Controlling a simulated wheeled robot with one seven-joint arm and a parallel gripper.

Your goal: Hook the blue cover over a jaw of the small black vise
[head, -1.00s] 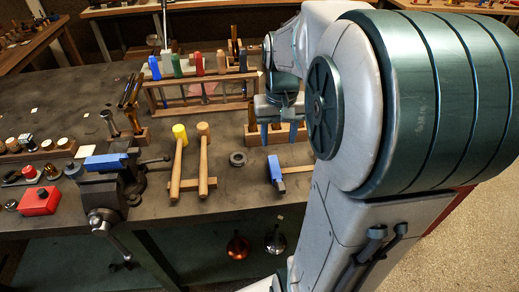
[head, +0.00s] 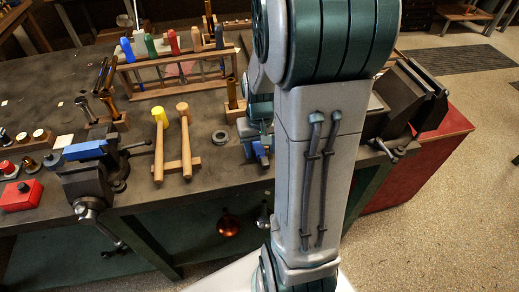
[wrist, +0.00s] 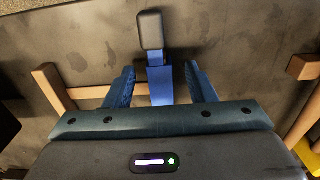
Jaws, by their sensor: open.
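In the head view my gripper (head: 254,142) is low over the bench, partly hidden by my arm. The small black vise (head: 88,180) stands at the bench's front left. Another blue piece (head: 85,149) sits on top of its jaws.
Two mallets (head: 185,140) lie between the vise and my gripper, with a dark ring (head: 220,137) nearby. A wooden tool rack (head: 180,75) stands behind. A red box (head: 20,195) is left of the vise. A larger vise (head: 415,95) is at the right.

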